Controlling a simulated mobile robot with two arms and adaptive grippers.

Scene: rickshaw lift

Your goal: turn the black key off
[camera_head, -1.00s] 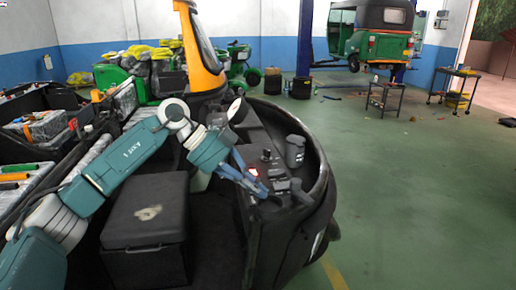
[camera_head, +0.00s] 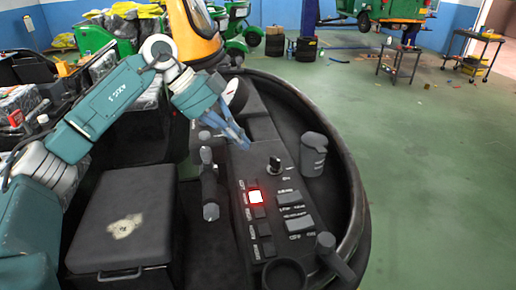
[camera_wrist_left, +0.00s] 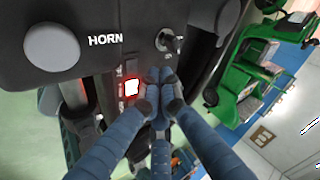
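The black key (camera_head: 274,164) stands upright in a round lock on the dark control panel (camera_head: 262,150). In the left wrist view the key (camera_wrist_left: 166,41) is at the upper middle, right of the HORN lettering. My left gripper (camera_head: 243,142) is over the panel, just left of and beyond the key in the head view. In the left wrist view its blue fingertips (camera_wrist_left: 159,76) are together, with nothing seen between them, and apart from the key. My right gripper is in neither view.
A red-lit button (camera_head: 256,197) and several dark switches are on the panel near the key. A black lever (camera_head: 209,184) is left of them. A grey cup-like part (camera_head: 313,155) stands to the right. A black box (camera_head: 124,224) is at lower left.

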